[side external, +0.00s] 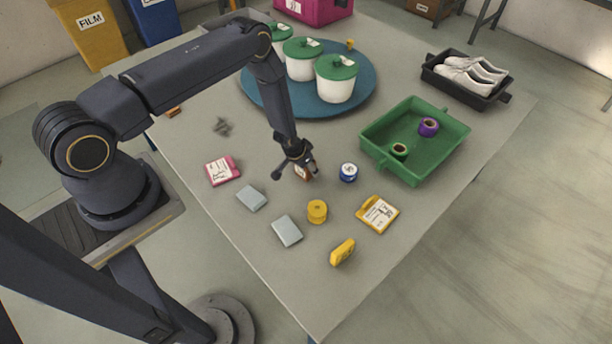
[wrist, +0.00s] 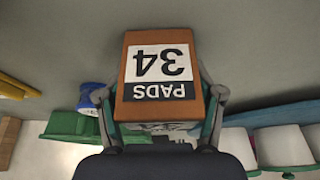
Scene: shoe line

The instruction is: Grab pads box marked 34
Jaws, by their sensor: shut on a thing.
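The pads box marked 34 (wrist: 160,108) is brown-orange with a white and black label reading "PADS 34", upside down in the wrist view. My gripper (wrist: 165,100) is shut on it, one finger along each side. In the side external view my gripper (side external: 303,168) is near the middle of the table, and the box (side external: 303,173) shows only in part between the fingers. I cannot tell whether the box touches the table.
A blue roll (side external: 348,172) stands just right of my gripper. A green tray (side external: 375,165) with two rolls is farther right. A blue round board (side external: 262,100) with lidded white pots is behind. Yellow, pink and grey items lie around the front and left.

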